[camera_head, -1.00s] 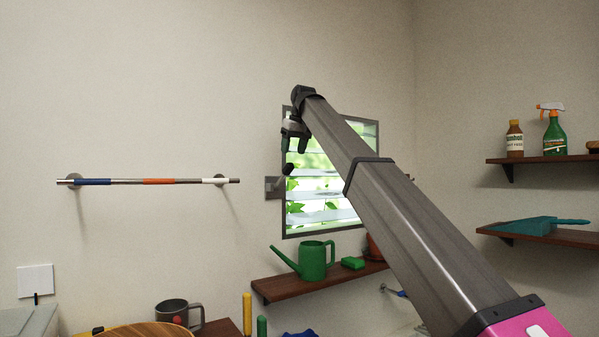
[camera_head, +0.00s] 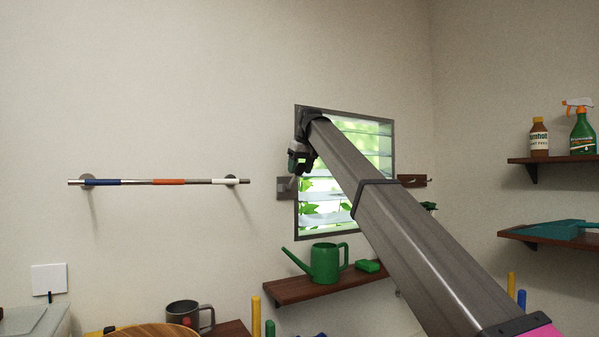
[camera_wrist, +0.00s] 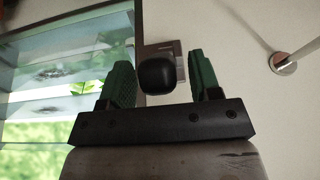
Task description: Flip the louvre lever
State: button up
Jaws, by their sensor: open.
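The louvre window (camera_head: 387,150) has tilted glass slats in a grey frame, partly hidden behind my arm. The louvre lever's grey wall plate (camera_head: 283,189) sits at the window's left edge. In the wrist view the lever's black knob (camera_wrist: 156,74) shows between my green-padded fingers, with its plate (camera_wrist: 163,48) behind. My gripper (camera_head: 298,168) is open in front of the lever; in the wrist view its fingers (camera_wrist: 158,82) stand on both sides of the knob. The knob looks nearer the left finger; I cannot tell whether they touch. In the head view my gripper partly hides the lever.
A metal rail (camera_head: 135,182) with coloured bands is on the wall to the left. A shelf (camera_head: 300,290) below the window holds a green watering can (camera_head: 325,264) and a green block (camera_head: 367,266). Shelves with bottles are at the right.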

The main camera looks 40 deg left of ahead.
jog(key=shift+a+f, duration=0.2)
jog(key=shift+f, duration=0.3)
grip_shut()
